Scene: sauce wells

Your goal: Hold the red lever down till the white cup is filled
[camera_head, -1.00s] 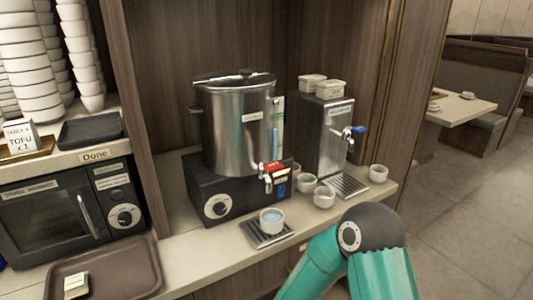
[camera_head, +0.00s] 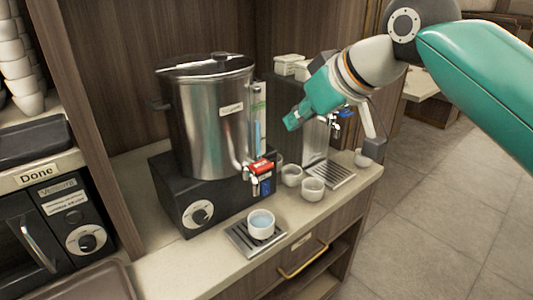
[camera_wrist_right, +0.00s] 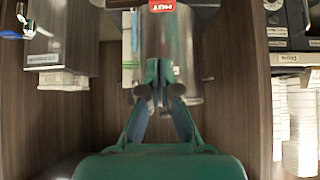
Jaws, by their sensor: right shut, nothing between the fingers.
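The red lever (camera_head: 262,167) sits on top of the tap at the front of the steel urn (camera_head: 212,125). In the right wrist view the red lever (camera_wrist_right: 162,5), marked HOT, shows at the top edge. The white cup (camera_head: 261,230) stands upright on a drip tray below the tap, with pale blue liquid in it; no stream is clear. My right gripper (camera_head: 292,121) is above and right of the lever, apart from it. In the wrist view its fingers (camera_wrist_right: 158,66) are together and empty. My left gripper is not in view.
A second dispenser with a blue tap (camera_head: 336,117) stands to the right, partly behind my right arm. Other white cups (camera_head: 313,190) stand between the two machines. A slotted drip tray (camera_head: 246,243) lies under the filled cup. A dark tray (camera_head: 85,283) is at lower left.

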